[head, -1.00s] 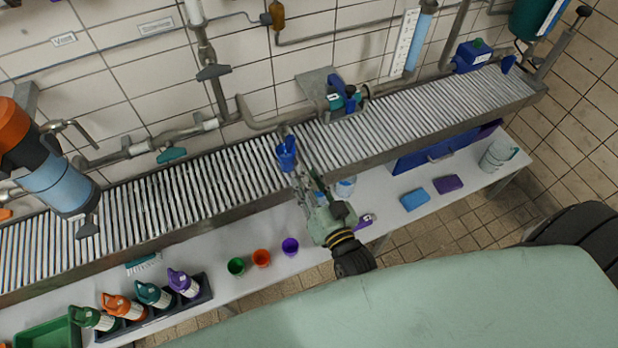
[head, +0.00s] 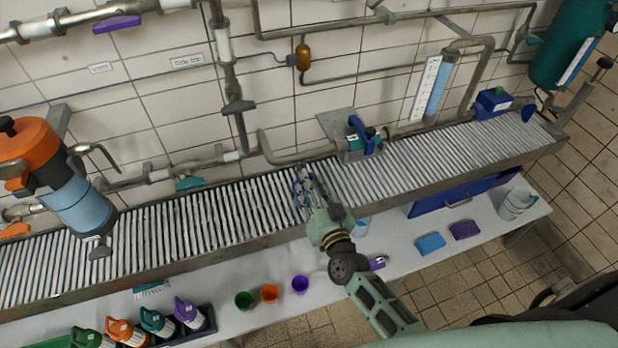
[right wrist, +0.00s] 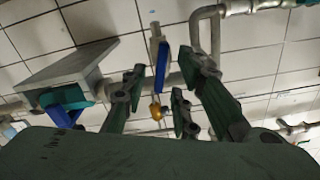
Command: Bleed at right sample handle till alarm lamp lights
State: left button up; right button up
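My right gripper (head: 301,186) is over the slatted trough, left of the plate-mounted valve. In the right wrist view its fingers (right wrist: 156,98) are apart. A narrow blue lever (right wrist: 161,65) on a pale stem shows between and beyond the fingertips, apart from them. In the head view a bit of blue (head: 297,188) shows at the fingers, mostly covered. A second blue handle (head: 357,130) sits on the teal valve by the grey plate, right of the gripper. An amber bulb-like fitting (head: 302,57) hangs on the wall and looks unlit. My left gripper is not in view.
Pipes and a bent spout (head: 265,148) run along the wall. The slatted trough (head: 200,225) crosses the view. The shelf below holds green, orange and purple cups (head: 300,285), several bottles (head: 187,314), sponges (head: 430,243) and a grey bucket (head: 516,205).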

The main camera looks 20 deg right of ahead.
jog(key=shift+w, duration=1.15)
jog(key=shift+c, duration=0.2)
grip_shut()
